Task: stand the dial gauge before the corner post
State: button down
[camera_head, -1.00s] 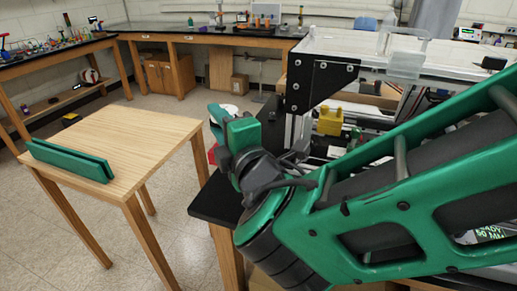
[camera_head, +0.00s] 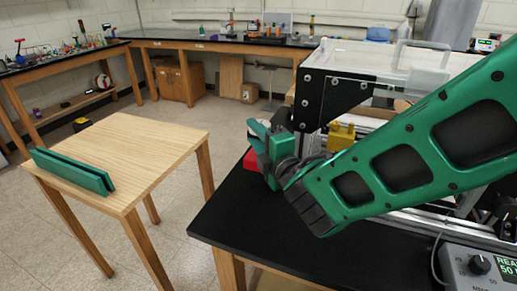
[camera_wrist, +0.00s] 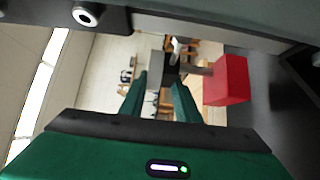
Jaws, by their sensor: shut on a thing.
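The dial gauge has a red block base (camera_head: 250,159), which shows larger in the wrist view (camera_wrist: 226,81). A grey rod runs from this base to a dark and grey part between my fingertips. My gripper (camera_head: 262,138) is shut on the gauge, with its teal fingers on either side in the wrist view (camera_wrist: 161,85). In the head view my gripper hides most of the gauge. The base is at the far left of the black bench; I cannot tell whether it touches the top. The corner post (camera_head: 304,143) stands just right of my gripper, under a black bracket plate (camera_head: 325,92).
The black bench top (camera_head: 265,215) is clear in front of my arm. A yellow block (camera_head: 341,136) sits inside the frame. A control box (camera_head: 485,270) is at the front right. A wooden table (camera_head: 140,150) with a green channel piece (camera_head: 72,170) stands left.

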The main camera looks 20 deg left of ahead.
aim_at(250, 159)
jog(key=shift+w+d+f, duration=0.15)
jog(key=shift+w+f, duration=0.1)
jog(key=shift+w, duration=0.25)
jog(key=shift+f, duration=1.95)
jog(key=shift+f, duration=0.2)
jog(key=c, duration=1.3)
grip_release()
jog(key=shift+c, duration=0.2)
jog(key=shift+r, duration=0.1)
